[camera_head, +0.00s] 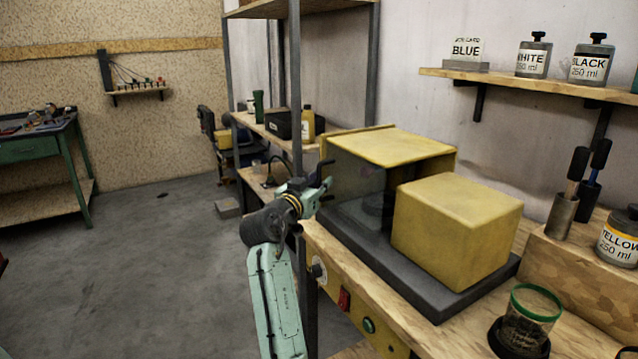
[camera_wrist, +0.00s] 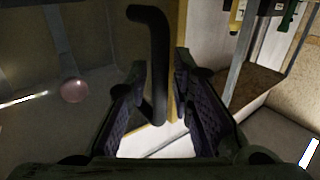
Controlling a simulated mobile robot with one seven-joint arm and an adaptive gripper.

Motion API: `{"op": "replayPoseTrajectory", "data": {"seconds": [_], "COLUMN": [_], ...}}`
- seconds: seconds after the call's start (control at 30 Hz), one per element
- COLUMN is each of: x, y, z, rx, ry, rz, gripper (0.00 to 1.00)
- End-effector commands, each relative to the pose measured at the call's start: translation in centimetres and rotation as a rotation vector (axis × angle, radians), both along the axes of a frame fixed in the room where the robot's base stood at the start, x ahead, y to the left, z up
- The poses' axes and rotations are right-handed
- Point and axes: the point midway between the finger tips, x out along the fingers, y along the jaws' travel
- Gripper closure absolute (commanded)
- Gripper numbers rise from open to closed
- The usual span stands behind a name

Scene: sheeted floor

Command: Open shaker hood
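The shaker stands on the wooden bench, with a dark grey base (camera_head: 435,299) and a yellow housing (camera_head: 455,230) at its right. Its hood (camera_head: 392,147) has a yellow top and a dark see-through front panel, and looks closed. My gripper (camera_head: 325,182) is at the hood's left front edge in the head view. In the wrist view, a black bent handle (camera_wrist: 158,85) stands between the two fingers of my gripper (camera_wrist: 160,68). The fingers are apart, with a gap showing on either side of the handle.
A green-rimmed cup (camera_head: 527,315) stands at the bench's front right. A metal shelf post (camera_head: 296,90) rises close behind my arm. A wall shelf (camera_head: 530,84) with labelled bottles hangs above the shaker.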

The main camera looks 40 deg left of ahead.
Motion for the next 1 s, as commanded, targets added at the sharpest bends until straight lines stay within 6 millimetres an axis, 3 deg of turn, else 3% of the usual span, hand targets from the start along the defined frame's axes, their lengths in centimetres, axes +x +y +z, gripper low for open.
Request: {"op": "replayPoseTrajectory", "data": {"seconds": [0.3,1.0], "x": [-0.02,-0.03], "y": [0.01,0.0], "z": [-0.01,-0.03], "rx": [0.0,0.0], "ry": [0.0,0.0], "rz": [0.0,0.0], "gripper": [1.0,1.0]}}
